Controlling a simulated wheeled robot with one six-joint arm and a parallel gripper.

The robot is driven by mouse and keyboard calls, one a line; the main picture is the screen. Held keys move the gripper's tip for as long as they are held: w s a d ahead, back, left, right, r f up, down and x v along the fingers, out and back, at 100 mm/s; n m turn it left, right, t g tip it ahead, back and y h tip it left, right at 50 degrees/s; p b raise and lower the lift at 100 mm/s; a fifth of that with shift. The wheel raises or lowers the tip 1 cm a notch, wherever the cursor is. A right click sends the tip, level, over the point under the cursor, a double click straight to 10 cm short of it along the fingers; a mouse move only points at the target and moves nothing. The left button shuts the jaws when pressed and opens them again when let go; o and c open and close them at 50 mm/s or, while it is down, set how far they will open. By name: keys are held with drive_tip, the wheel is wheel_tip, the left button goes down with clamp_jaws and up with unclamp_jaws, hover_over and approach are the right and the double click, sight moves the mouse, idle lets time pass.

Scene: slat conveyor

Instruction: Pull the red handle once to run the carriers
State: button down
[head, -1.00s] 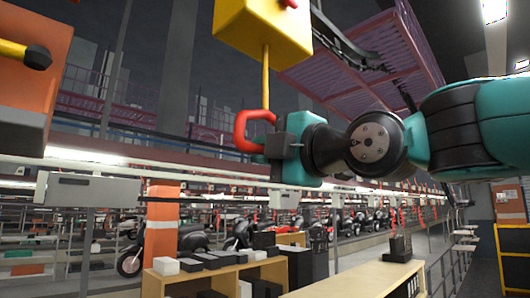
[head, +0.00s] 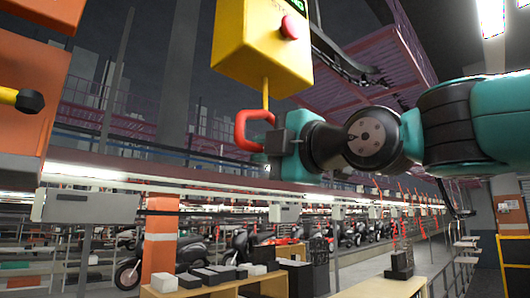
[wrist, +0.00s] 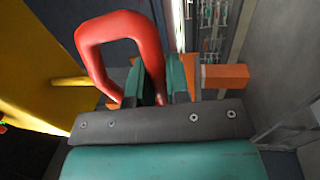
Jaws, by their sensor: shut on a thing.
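The red handle (head: 250,131) is a rounded loop hanging below a yellow box (head: 262,50) on a short yellow rod (head: 265,92). My gripper (head: 275,143) reaches in from the right and is shut on the handle's near side. In the wrist view, the red handle (wrist: 118,50) rises in front of my gripper (wrist: 162,75), with one side of the loop at the fingers. The fingers hide part of that side. The yellow box has a red button (head: 289,26) and part of a green display at its top edge.
A long rail (head: 150,180) runs behind and below my gripper. Shelves and motorcycles (head: 180,257) stand below. Pink steelwork (head: 370,60) is overhead at the right.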

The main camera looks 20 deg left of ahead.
drive_tip(key=c, duration=1.1)
unclamp_jaws()
drive_tip(key=shift+d+f, duration=0.1)
drive_tip(key=shift+b+v, duration=3.95)
drive_tip(key=shift+v, duration=0.45)
drive_tip(key=shift+s, duration=0.1)
